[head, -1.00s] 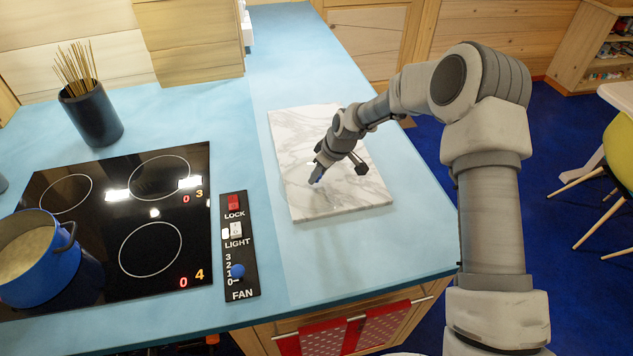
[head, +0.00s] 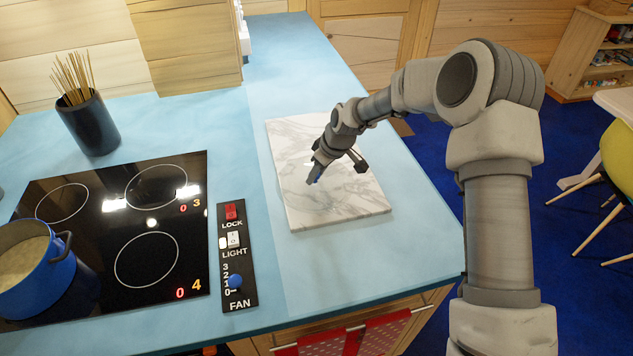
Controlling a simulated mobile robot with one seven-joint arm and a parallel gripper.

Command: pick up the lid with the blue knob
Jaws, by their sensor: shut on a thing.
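My gripper (head: 316,173) is low over the white marble board (head: 350,212), pointing down and to the left. It is shut on a small blue thing at its fingertips, which looks like the blue knob (head: 315,177) of the lid. The lid's own body cannot be made out against the marble; my fingers hide part of that spot. I cannot tell whether the lid touches the board or is raised from it.
A blue pot (head: 38,262) stands on the black cooktop (head: 110,215) at the left. A dark holder with thin sticks (head: 88,123) stands behind it. A control panel (head: 237,262) lies between cooktop and board. The blue counter (head: 290,70) is clear behind the board.

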